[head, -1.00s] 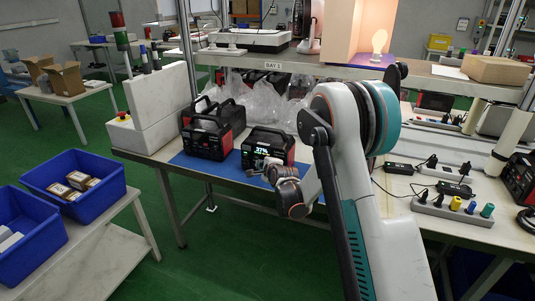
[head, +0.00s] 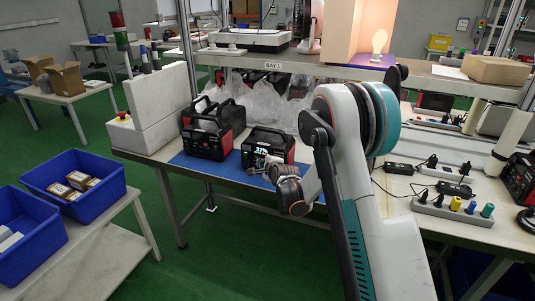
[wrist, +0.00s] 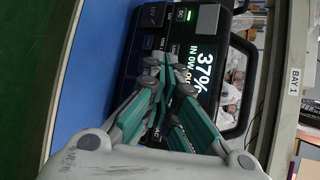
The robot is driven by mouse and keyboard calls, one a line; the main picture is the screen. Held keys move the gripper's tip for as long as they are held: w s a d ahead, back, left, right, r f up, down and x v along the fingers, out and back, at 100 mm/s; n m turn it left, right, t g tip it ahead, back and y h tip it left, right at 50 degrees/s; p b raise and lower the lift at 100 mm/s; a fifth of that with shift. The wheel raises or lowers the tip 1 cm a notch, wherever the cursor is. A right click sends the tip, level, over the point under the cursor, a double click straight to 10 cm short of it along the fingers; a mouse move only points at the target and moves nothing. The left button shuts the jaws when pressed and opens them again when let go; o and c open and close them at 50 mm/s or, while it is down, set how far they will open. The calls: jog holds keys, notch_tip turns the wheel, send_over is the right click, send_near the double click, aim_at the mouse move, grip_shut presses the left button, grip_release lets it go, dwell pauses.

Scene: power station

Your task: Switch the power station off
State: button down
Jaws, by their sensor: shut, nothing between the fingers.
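The power station (head: 268,147) is a black and red box with a carry handle, standing on the blue mat (head: 230,171) on the bench. The fingers hide part of the panel. In the head view my arm and wrist partly cover the unit's lower front.
Plastic-wrapped goods (head: 262,101) lie behind, under the BAY 1 shelf (head: 300,68). A white box with a red emergency button (head: 124,115) is at the left. A power strip (head: 453,207) and cables lie at the right.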

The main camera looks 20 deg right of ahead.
jog(key=shift+w+d, duration=0.2)
jog(key=shift+w, duration=0.1)
dwell(0.5)
jog(key=shift+s+a, duration=0.5)
jog(key=shift+s, duration=0.2)
jog(key=shift+s+a, duration=0.9)
jog(key=shift+s, duration=0.3)
jog(key=shift+s+a, duration=0.85)
jog(key=shift+s, duration=0.35)
